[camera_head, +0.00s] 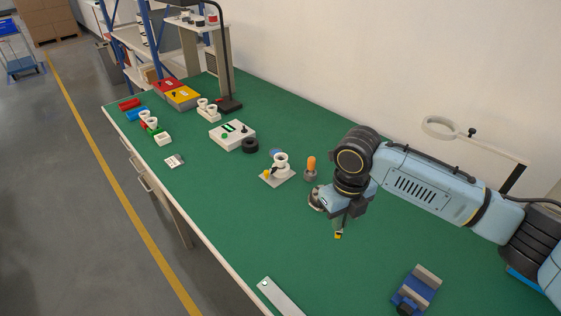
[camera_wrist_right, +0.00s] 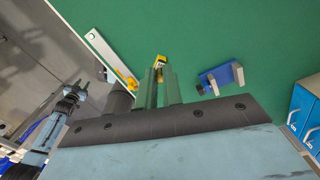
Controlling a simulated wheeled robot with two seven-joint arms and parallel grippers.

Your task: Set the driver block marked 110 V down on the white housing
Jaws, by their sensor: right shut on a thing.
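My right gripper (camera_head: 339,225) hangs above the green bench, right of its middle. In the wrist view its two fingers (camera_wrist_right: 160,88) are shut on a small yellow and dark block (camera_wrist_right: 160,62), which also shows below the gripper in the head view (camera_head: 338,236). Its marking is too small to read, so I cannot confirm 110 V. A small white block (camera_head: 163,139), which looks like the white housing, sits on the bench at the far left, well apart from the gripper. What seems to be my left gripper (camera_wrist_right: 75,90) shows small at the wrist view's left; its jaws are unclear.
A white box with a green button (camera_head: 232,135), a black ring (camera_head: 250,145), a socket on a plate (camera_head: 279,172) and an orange-topped piece (camera_head: 311,168) stand between. A blue vise (camera_head: 418,290) and white strip (camera_head: 280,298) lie nearer. The middle front bench is clear.

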